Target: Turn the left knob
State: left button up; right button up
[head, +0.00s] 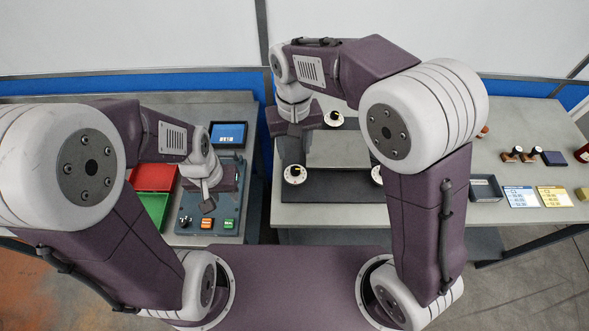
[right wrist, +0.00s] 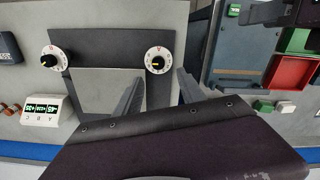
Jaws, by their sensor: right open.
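The left knob (head: 294,174) is a white round dial with a dark centre and a small yellow mark, at the left front of a dark plate. It also shows in the right wrist view (right wrist: 159,60), upright in the frame's middle. My right gripper (right wrist: 158,78) is open, its two fingers spread just short of that knob and apart from it; in the head view the gripper (head: 293,152) hangs behind the knob. My left gripper (head: 208,194) is over the left panel, fingers unclear.
On the left bench are a red tray (head: 154,177), a green tray (head: 150,212) and a small screen (head: 228,135). The right bench carries a dark box (head: 485,188) and cards (head: 553,197). A gap separates the benches.

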aim_at(295, 169)
jog(key=shift+s+d+f, duration=0.1)
jog(key=shift+d+f, duration=0.05)
jog(key=shift+f, duration=0.05)
notch_tip(295, 169, down, 8)
jog(key=shift+d+f, duration=0.1)
jog(key=shift+f, duration=0.15)
grip_shut()
